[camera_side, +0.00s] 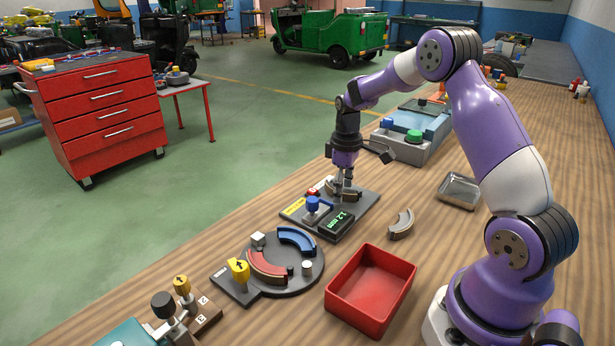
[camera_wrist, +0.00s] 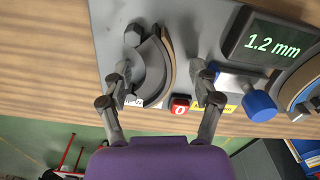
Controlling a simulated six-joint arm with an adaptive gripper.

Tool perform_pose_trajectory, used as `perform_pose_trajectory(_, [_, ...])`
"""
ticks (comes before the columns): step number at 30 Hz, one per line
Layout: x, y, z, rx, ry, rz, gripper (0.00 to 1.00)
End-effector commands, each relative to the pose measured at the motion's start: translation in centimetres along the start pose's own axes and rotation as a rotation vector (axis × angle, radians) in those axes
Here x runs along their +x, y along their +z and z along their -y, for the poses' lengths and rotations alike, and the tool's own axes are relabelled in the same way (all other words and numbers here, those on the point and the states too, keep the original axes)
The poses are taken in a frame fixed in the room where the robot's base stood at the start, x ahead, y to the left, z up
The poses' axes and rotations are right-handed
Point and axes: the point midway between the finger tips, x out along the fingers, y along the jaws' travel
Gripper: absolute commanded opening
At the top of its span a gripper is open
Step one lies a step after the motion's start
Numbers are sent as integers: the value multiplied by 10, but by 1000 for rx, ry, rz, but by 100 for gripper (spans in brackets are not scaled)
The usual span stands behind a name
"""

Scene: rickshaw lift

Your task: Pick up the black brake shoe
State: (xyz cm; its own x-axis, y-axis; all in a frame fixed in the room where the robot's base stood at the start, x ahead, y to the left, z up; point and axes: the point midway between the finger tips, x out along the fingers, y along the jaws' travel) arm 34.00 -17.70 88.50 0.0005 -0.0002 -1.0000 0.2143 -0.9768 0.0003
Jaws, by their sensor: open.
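A curved dark grey to black brake shoe with a brown lining (camera_wrist: 166,62) lies on the grey gauge plate (camera_side: 364,203), between my fingers in the wrist view. In the side view the shoe is partly hidden by my fingers. My gripper (camera_wrist: 160,72) is open and points down over it, one finger on each side. I cannot tell whether either finger touches the shoe. My gripper also shows in the side view (camera_side: 344,184), low over the plate.
The gauge's display (camera_side: 341,222) reads 1.2 mm, beside a blue knob (camera_wrist: 258,106) and a red button (camera_wrist: 180,107). A loose grey shoe (camera_side: 401,224), red bin (camera_side: 345,307) and metal tray (camera_side: 461,187) stand nearby. A round fixture holds blue (camera_side: 297,238) and red (camera_side: 266,267) shoes.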

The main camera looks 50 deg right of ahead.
Motion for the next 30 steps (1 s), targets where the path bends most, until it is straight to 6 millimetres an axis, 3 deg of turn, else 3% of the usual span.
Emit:
perform_pose_trajectory(2, [0, 0, 0, 0, 0, 0, 71])
perform_pose_trajectory(6, [0, 0, 0, 0, 0, 0, 1])
perform_pose_trajectory(20, [-4, 0, 0, 0, 0, 0, 0])
perform_pose_trajectory(28, [-42, -1, 0, 0, 3, -4, 0])
perform_pose_trajectory(30, [-51, -4, 15, -7, 2, -3, 0])
